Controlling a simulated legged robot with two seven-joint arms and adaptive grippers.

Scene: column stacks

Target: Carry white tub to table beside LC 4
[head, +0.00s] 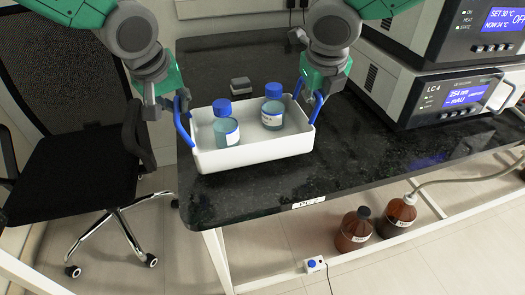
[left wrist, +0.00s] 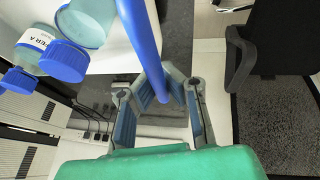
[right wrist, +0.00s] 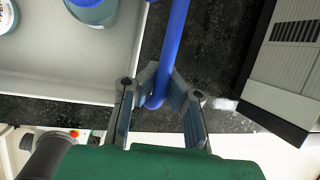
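The white tub (head: 255,155) is level at the left end of the black table beside the chair; I cannot tell whether it rests on the top or hangs just above it. It holds two blue-capped bottles (head: 226,131) (head: 272,115), both upright. My left gripper (head: 180,103) is shut on the tub's left blue handle (left wrist: 142,35), which passes between its fingers in the left wrist view. My right gripper (head: 313,98) is shut on the right blue handle (right wrist: 175,40). LC 4 (head: 447,98) is a grey instrument with a blue display at the right of the table.
A small grey block (head: 241,86) lies behind the tub. The black table (head: 350,160) is clear between the tub and LC 4. A black chair (head: 75,140) stands at the left. Brown bottles (head: 355,228) stand on the floor under the table.

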